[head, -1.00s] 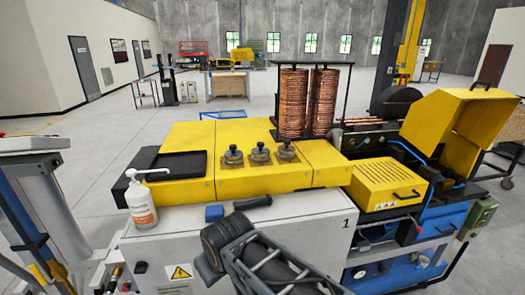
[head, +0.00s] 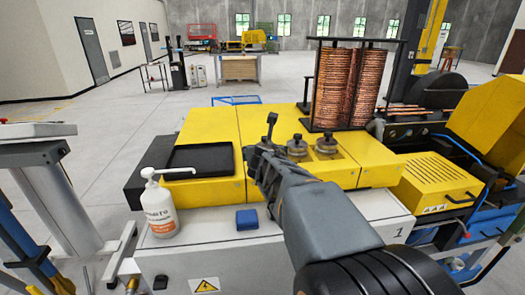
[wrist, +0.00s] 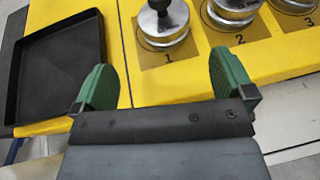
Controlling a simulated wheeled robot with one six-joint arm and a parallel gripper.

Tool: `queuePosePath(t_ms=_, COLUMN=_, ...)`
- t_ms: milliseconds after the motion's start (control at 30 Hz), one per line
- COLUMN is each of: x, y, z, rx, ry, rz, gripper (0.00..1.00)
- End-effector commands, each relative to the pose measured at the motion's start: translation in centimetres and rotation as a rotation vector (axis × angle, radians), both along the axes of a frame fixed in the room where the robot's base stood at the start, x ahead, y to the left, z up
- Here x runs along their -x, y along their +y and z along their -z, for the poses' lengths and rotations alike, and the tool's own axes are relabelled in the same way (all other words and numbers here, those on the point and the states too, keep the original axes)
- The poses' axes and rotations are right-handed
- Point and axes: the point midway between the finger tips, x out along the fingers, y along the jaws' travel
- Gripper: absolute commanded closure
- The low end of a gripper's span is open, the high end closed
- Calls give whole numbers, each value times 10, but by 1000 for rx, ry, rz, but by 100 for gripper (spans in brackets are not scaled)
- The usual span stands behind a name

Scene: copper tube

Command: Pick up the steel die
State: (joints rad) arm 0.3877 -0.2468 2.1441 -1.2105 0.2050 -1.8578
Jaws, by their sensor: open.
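Several steel dies stand on the yellow machine top. In the wrist view, the die on spot 1 (wrist: 175,23) is ahead of the gap between my fingers, cut off by the top edge, with a dark knob on it. The die on spot 2 (wrist: 232,12) is to its right, and part of the die on spot 3 (wrist: 296,4) shows at the corner. My gripper (wrist: 164,82) is open and empty, its green fingers apart and short of the dies. In the head view, my gripper (head: 262,160) hides the leftmost die; the other two dies (head: 297,146) (head: 326,145) show to its right.
A black tray (head: 203,157) lies left of the dies and also shows in the wrist view (wrist: 60,65). A white pump bottle (head: 160,208) and a blue block (head: 247,219) stand on the white cabinet top. Copper coils (head: 352,85) rise behind the dies.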

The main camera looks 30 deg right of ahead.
Motion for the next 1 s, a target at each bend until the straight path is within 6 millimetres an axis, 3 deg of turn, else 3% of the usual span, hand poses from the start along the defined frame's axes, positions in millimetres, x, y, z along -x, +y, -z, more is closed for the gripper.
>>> queuePosePath(t_ms=33, x=-7, y=-8, z=10, rx=4, ry=6, rz=3, gripper=0)
queuePosePath(t_ms=300, x=-38, y=-33, z=23, rx=1, ry=3, rz=11, gripper=0)
queuePosePath(t_ms=567, x=-50, y=-40, z=28, rx=0, ry=2, rz=8, gripper=0)
queuePosePath(t_ms=1000, x=-88, y=-63, z=46, rx=1, ry=2, rz=6, gripper=0)
